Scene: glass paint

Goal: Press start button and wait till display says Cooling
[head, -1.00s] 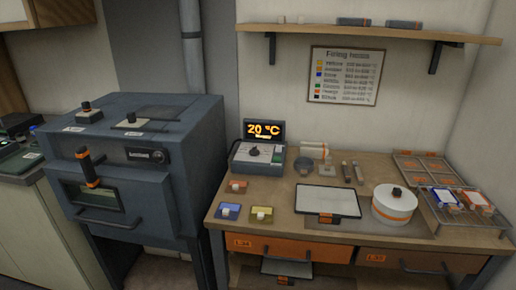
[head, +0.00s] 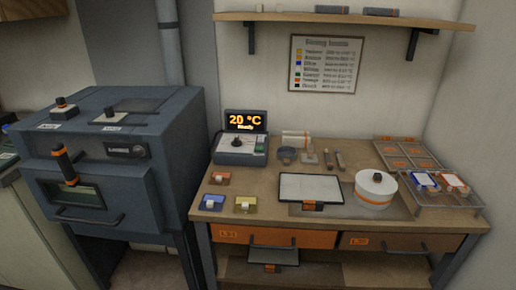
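A controller box (head: 236,150) stands at the back left of the wooden bench. A round dial is on its light front panel. Its display (head: 246,121) shows "20 °C" in orange, with a smaller line below that looks like "Ready". Neither of my grippers is in view.
The bench (head: 262,208) carries small coloured boxes (head: 212,203), a white-topped tray (head: 310,187), a white round container (head: 375,190) and a wire rack (head: 445,198) at right. A shelf (head: 340,18) and a chart (head: 325,63) are on the wall above.

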